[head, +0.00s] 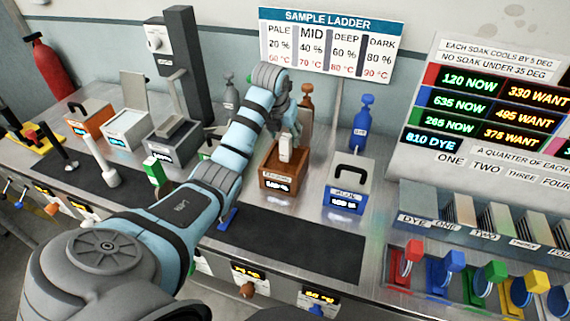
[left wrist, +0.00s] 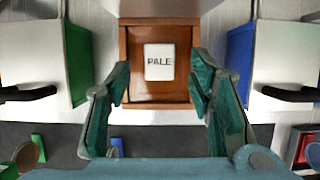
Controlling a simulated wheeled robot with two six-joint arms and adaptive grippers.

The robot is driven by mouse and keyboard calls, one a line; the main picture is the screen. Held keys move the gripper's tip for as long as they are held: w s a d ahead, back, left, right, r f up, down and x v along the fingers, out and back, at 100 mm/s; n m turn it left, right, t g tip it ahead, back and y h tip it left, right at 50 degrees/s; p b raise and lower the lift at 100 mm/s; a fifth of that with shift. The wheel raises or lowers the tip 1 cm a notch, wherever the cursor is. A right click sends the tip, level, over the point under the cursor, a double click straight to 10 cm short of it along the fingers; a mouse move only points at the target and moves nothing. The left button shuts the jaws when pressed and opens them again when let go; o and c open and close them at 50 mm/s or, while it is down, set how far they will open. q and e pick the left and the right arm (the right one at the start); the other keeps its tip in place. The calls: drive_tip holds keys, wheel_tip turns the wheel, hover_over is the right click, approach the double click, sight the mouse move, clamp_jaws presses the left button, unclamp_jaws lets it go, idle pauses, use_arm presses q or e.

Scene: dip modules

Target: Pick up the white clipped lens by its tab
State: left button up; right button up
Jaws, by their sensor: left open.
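A white tab (head: 286,148) stands up from the brown box (head: 273,180) near the middle of the counter in the head view. In the left wrist view the white tab (left wrist: 159,62) reads PALE and lies over the brown box (left wrist: 158,97). Any lens under the tab is hidden. My left gripper (head: 290,122) is above the box, pointing down. In the left wrist view my left gripper (left wrist: 160,84) is open, one finger on each side of the tab, with gaps between; I cannot tell how far above it. My right gripper is not in view.
A white-and-blue box (head: 347,190) with a black handle stands right of the brown box. A grey box (head: 172,138) stands to the left. A blue bottle (head: 362,125) is behind. Dark mats (head: 300,245) in front are mostly clear. Coloured knobs (head: 455,258) line the right.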

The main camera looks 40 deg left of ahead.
sight(285, 138)
use_arm(q)
drive_tip(key=x, duration=0.5)
drive_tip(key=shift+w, duration=0.1)
drive_tip(key=shift+s+r, duration=0.15)
drive_tip(key=shift+s, duration=0.15)
drive_tip(key=shift+c, duration=1.1)
clamp_jaws()
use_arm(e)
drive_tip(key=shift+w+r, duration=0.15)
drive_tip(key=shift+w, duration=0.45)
